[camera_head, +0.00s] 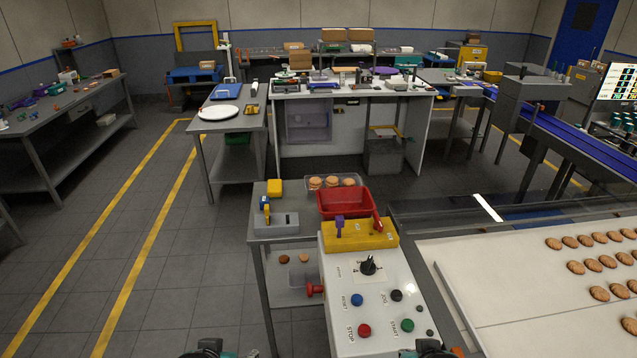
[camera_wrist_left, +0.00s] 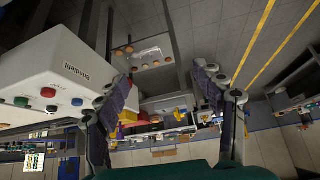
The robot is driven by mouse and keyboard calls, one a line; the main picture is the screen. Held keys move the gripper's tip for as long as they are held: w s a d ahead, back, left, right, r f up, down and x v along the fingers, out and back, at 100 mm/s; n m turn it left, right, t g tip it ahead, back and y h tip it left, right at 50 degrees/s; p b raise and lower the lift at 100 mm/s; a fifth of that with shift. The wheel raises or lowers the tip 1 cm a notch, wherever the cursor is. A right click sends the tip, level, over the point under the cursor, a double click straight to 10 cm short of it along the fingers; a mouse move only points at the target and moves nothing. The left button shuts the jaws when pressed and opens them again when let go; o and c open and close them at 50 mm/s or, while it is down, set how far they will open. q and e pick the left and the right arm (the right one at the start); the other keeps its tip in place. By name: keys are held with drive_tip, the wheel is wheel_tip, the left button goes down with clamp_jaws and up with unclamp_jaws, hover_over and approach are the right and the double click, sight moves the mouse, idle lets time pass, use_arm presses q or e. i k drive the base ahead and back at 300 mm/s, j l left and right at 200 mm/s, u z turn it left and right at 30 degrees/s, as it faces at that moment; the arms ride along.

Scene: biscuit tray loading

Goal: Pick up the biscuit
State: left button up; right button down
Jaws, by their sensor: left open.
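Several round brown biscuits (camera_head: 593,264) lie in rows on the pale belt at the right of the head view. More biscuits sit in a clear tray (camera_head: 349,182) behind the red bin, and two small ones (camera_head: 284,259) lie on the lower shelf under the grey stand. Small round brown items (camera_wrist_left: 155,63) also show on a grey surface in the left wrist view. My left gripper (camera_wrist_left: 163,75) is open and empty, its two fingers wide apart; only its top (camera_head: 207,349) shows at the head view's bottom edge. My right gripper (camera_head: 430,349) is mostly cut off there, its jaws hidden.
A white control box (camera_head: 385,276) with coloured buttons stands between the grippers and also fills the left of the wrist view (camera_wrist_left: 45,70). A red bin (camera_head: 345,202) is behind it. The floor (camera_head: 190,270) left is clear.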

sight(316, 180)
drive_tip(key=i+j+z, duration=0.45)
drive_tip(key=z, duration=0.2)
drive_tip(key=i+j+z, duration=0.6)
drive_tip(key=j, duration=0.15)
drive_tip(key=j+z, duration=0.3)
drive_tip(key=i+j+z, duration=0.1)
drive_tip(key=j+z, duration=0.25)
drive_tip(key=j, duration=0.2)
